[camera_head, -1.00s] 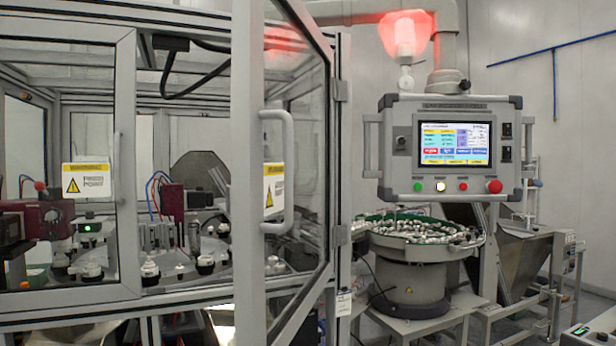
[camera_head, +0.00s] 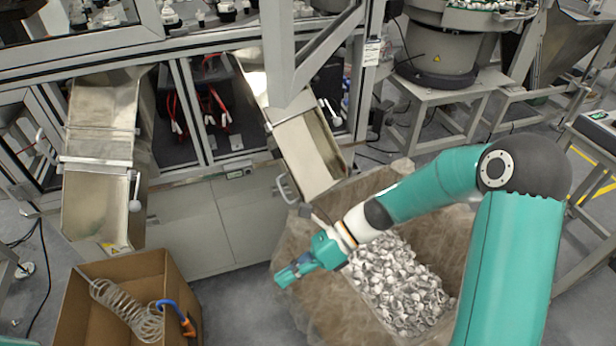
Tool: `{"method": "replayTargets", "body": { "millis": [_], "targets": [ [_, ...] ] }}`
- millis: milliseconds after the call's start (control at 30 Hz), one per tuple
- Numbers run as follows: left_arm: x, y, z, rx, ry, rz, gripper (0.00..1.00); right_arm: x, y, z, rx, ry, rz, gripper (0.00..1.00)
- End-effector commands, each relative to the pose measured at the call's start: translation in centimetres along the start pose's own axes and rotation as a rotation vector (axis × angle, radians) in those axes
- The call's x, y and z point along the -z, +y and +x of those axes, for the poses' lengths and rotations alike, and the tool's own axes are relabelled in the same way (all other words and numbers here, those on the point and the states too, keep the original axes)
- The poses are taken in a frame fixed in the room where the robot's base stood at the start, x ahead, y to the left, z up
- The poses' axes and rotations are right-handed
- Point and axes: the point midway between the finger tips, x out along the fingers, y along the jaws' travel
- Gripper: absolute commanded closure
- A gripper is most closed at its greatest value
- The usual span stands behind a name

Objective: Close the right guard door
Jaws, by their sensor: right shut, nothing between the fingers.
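The right guard door (camera_head: 277,48) is at the top middle, seen from above. Only the lower part of its grey frame shows, and it stands open, swung out from the machine front with its bottom corner above the right metal chute. Its handle is out of view above. My right gripper (camera_head: 284,276) is shut and empty, at the end of the teal arm from the right. It is over the left edge of the lined box, well below and apart from the door. My left gripper is not in view.
Two metal chutes, left (camera_head: 97,200) and right (camera_head: 308,155), slope out from the machine. A lined box (camera_head: 325,310) of white caps stands under my right arm. A cardboard box (camera_head: 75,315) with a coiled hose is at lower left. A feeder stand (camera_head: 445,92) is at upper right.

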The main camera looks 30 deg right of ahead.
Motion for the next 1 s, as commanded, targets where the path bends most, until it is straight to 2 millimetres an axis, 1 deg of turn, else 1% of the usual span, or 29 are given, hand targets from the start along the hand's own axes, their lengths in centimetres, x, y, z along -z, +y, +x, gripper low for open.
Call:
{"method": "replayTargets", "body": {
  "millis": [33,67,100,167,200,267,300,400,500,633,767,867,1000],
  "targets": [
    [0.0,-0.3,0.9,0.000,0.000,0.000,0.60,-3.6,-0.7,-3.8,0.057,-0.127,0.030,1.00],
    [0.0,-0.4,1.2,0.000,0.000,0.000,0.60,-5.7,-0.6,-6.1,0.080,-0.201,0.043,1.00],
    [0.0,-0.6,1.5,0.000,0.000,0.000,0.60,-8.4,-0.2,-9.3,0.107,-0.295,0.047,1.00],
    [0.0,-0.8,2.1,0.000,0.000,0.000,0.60,-11.8,1.1,-14.1,0.151,-0.422,0.024,1.00],
    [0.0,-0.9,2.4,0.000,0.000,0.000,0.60,-13.7,2.4,-17.2,0.183,-0.494,-0.009,1.00],
    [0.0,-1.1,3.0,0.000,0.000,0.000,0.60,-16.0,4.7,-21.5,0.241,-0.581,-0.078,1.00],
    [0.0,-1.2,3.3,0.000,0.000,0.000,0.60,-17.1,6.3,-23.9,0.289,-0.621,-0.132,1.00],
    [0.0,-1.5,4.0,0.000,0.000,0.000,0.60,-18.5,9.6,-28.4,0.423,-0.670,-0.241,1.00],
    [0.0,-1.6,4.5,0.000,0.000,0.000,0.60,-18.7,12.0,-30.5,0.522,-0.668,-0.303,1.00],
    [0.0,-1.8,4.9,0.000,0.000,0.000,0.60,-18.4,13.5,-31.6,0.591,-0.661,-0.330,1.00],
    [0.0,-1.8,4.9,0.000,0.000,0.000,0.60,-18.3,13.2,-31.6,0.607,-0.660,-0.325,1.00],
    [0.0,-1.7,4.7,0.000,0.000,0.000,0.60,-19.0,12.9,-31.1,0.604,-0.660,-0.326,1.00],
    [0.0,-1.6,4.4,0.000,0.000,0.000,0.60,-20.3,12.2,-29.9,0.600,-0.659,-0.326,1.00]
  ]
}}
